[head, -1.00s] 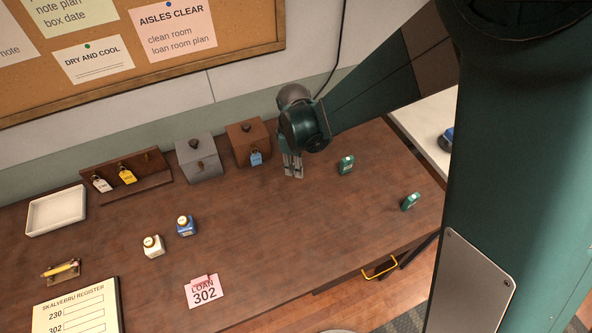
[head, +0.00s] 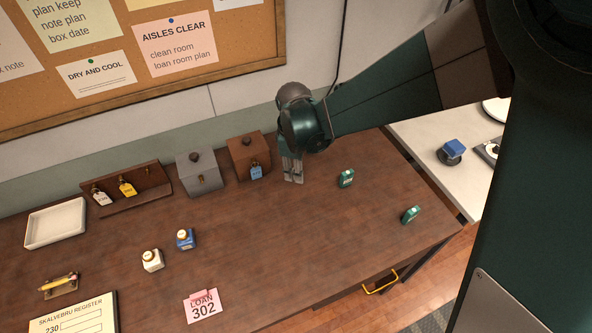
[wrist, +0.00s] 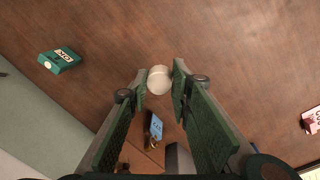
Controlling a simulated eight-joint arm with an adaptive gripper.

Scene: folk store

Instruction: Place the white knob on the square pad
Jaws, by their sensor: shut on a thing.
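The white knob (wrist: 159,80) shows in the wrist view as a pale round thing between my fingertips. My gripper (head: 293,178) points down over the brown counter, to the right of the brown box, and is shut on the knob. In the head view the fingers hide most of the knob.
The white side table (head: 425,135) also holds a blue-topped object (head: 453,150) and a partly hidden white round dish (head: 496,108). Two green blocks (head: 346,178) (head: 411,214) stand on the counter. The brown box (head: 247,160) with a blue tag and the grey box (head: 200,175) are left of my gripper.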

